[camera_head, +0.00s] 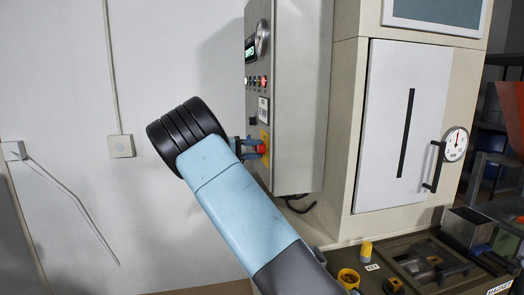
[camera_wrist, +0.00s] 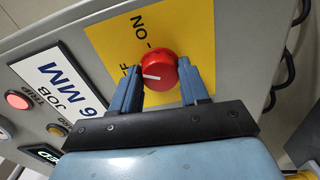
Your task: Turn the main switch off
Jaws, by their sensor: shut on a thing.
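The main switch is a round red knob (camera_wrist: 159,66) on a yellow plate (camera_wrist: 101,43) on the grey cabinet's face. In the wrist view my gripper's (camera_wrist: 160,76) two blue fingers stand on either side of the knob, shut on it. The knob's white pointer line points left, towards dark lettering of which an F shows; the left finger hides part of it. The word ON stands above, with a tick mark apart from the pointer. In the head view the knob (camera_head: 262,148) shows small at my gripper's (camera_head: 252,149) tips.
The control cabinet (camera_head: 302,100) carries a gauge, a display and several buttons above the switch. A label reading JOB 6 MM (camera_wrist: 65,82) is left of the yellow plate. A white door (camera_head: 402,125) with a dial is to the right, above a cluttered bench (camera_head: 440,286).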

